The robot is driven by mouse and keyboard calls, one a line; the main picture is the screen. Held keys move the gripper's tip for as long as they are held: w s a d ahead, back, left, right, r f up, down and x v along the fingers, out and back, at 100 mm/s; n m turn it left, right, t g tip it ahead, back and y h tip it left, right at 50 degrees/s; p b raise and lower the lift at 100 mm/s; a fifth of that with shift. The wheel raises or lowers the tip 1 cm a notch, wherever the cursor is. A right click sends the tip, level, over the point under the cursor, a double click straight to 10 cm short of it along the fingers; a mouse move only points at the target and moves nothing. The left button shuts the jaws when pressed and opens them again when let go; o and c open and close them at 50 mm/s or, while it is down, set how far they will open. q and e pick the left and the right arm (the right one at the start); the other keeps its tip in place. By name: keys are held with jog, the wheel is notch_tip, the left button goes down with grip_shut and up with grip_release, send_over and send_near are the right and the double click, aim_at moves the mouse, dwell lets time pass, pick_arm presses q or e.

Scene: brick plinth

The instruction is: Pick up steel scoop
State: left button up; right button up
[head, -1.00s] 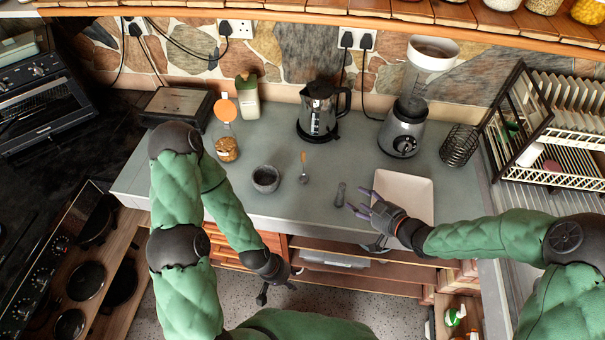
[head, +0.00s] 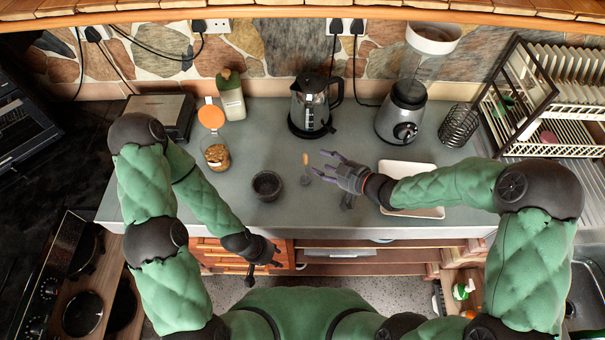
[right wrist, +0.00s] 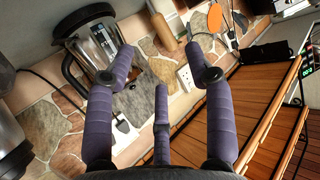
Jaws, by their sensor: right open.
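The steel scoop (head: 305,180) lies on the grey counter in the head view, with a small grey bowl and a tan handle (head: 305,159) pointing to the wall. My right gripper (head: 322,166) is open and empty just right of the scoop, its purple fingers pointing left towards it. Whether they touch it cannot be told. The right wrist view shows the spread fingers (right wrist: 165,80) with nothing between them; the scoop is not in that view. My left gripper (head: 264,268) hangs in front of the counter edge, its fingers apart and empty.
A dark bowl (head: 267,186) stands left of the scoop. A small grey object (head: 347,201) lies under my right wrist. A pale tray (head: 425,212) is under my right forearm. A kettle (head: 311,108), grinder (head: 400,118) and orange-lidded jar (head: 215,154) stand behind.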

aim_at(307, 158)
jog(key=x, duration=0.8)
jog(key=shift+s+a+f, duration=0.1)
jog(key=shift+s, duration=0.1)
grip_shut()
